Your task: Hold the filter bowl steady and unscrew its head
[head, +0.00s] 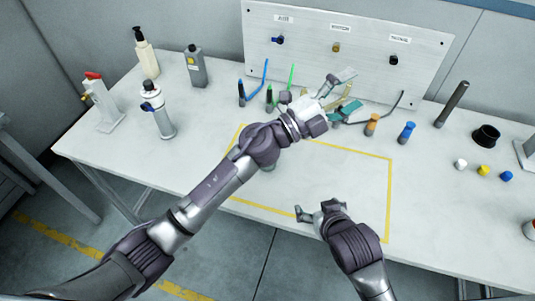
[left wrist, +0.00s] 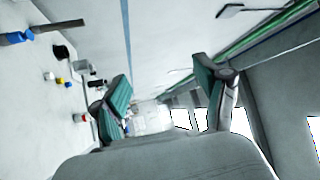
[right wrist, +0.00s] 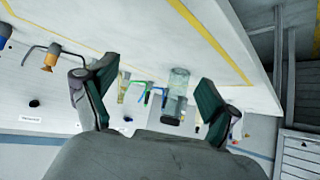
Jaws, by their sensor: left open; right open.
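In the right wrist view, a clear cylindrical bowl (right wrist: 179,78) with a darker grey head (right wrist: 174,108) stands on the table, shown upside down. I take it to be the filter. In the head view my left arm hides most of it. My right gripper (head: 308,211) is open and empty, low over the front of the yellow outline. Its fingers (right wrist: 150,100) frame the filter from a distance, not touching it. My left gripper (head: 343,93) is open in front of the upright panel. Nothing shows between its fingers in the left wrist view (left wrist: 165,95).
A labelled upright panel (head: 340,25) stands at the back. Bottles and a red-topped white stand (head: 104,112) are at the left. Coloured tools and caps, a black cup (head: 486,136) and a dark rod (head: 453,103) are at the right. The yellow outline (head: 388,200) looks mostly bare.

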